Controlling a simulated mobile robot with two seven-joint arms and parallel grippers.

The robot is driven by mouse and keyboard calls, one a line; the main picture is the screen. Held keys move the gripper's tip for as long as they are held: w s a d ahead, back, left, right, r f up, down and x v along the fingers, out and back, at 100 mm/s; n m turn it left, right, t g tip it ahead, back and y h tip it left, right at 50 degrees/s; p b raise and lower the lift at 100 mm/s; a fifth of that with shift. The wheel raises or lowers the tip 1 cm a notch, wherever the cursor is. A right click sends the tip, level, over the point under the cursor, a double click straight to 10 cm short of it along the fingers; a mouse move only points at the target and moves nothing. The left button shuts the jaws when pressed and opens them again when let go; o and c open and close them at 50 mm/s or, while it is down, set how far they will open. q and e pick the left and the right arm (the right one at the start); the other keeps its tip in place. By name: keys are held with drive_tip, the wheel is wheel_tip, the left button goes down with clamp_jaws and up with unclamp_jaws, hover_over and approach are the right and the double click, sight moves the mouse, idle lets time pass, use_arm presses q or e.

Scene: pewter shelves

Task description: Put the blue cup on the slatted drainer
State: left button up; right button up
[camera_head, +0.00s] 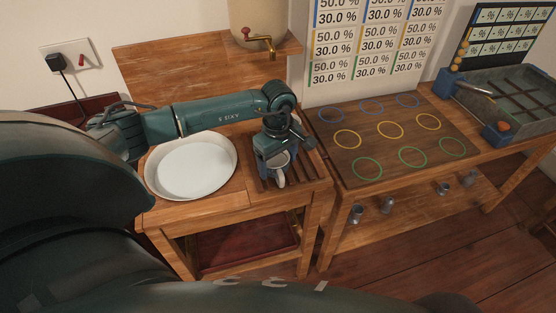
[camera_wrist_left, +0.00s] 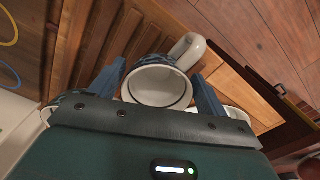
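The blue cup (camera_head: 277,166), with a pale handle, is upright at the slatted drainer (camera_head: 309,160) in the head view. In the left wrist view the cup (camera_wrist_left: 158,86) shows its white inside, a blue patterned wall and a white handle. My left gripper (camera_head: 274,155) is over the drainer, pointing down, with one finger on each side of the cup. Both fingers also show in the left wrist view (camera_wrist_left: 158,80). They are close to the cup's wall; whether they press on it is unclear. The cup's base is hidden. My right gripper is out of view.
A white round basin (camera_head: 191,166) is left of the drainer on the same wooden stand. A board with coloured rings (camera_head: 390,130) lies to the right. Several small metal cups (camera_head: 356,214) stand on the shelf below it. A dispenser with a tap (camera_head: 258,28) is behind.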

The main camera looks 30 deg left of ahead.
use_arm(q)
drive_tip(key=shift+o, duration=1.1)
